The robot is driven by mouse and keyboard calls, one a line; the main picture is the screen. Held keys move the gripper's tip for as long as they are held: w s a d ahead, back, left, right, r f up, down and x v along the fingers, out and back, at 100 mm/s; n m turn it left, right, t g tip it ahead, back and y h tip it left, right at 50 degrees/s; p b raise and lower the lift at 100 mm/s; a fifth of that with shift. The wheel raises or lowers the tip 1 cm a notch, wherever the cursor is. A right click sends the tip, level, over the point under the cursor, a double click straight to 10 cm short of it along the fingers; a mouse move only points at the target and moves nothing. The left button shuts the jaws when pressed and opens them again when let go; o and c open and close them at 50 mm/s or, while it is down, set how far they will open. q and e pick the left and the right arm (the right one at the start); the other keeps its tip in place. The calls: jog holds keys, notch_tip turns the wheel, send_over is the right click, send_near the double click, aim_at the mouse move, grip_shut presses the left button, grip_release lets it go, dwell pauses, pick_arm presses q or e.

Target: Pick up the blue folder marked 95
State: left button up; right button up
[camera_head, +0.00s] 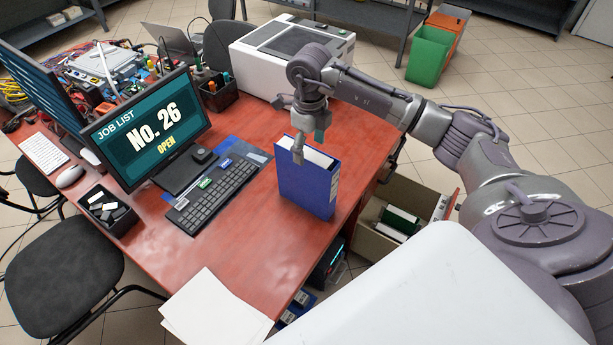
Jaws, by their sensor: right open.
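A blue folder (303,187) stands upright on the red-brown desk (240,235), near its right edge. A light label shows on its narrow right side, but I cannot read a number on it. My right gripper (309,148) is over the folder's top edge, pointing down, with its fingers apart. One finger overlaps the folder's front face in the picture; I cannot tell whether it touches. My left gripper is not in view.
A monitor (152,126) reading "No. 26 OPEN" and a black keyboard (213,196) are left of the folder. A white printer-like machine (262,72) stands behind. Paper sheets (217,308) lie at the front. An open box (372,232) with binders is below the desk's right edge.

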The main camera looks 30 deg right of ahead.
aim_at(306, 180)
jog(key=shift+w+a+f+p, duration=0.1)
jog(key=shift+a+f+p, duration=0.05)
jog(key=shift+f+p, duration=0.35)
jog(key=f, duration=0.1)
jog(key=f+p, duration=0.1)
jog(key=f, duration=0.1)
jog(key=shift+w+f+p, duration=0.25)
jog(key=shift+f+p, duration=0.05)
jog(key=shift+f, duration=0.5)
jog(key=shift+c, duration=0.3)
grip_shut()
jog(key=shift+r, duration=0.1)
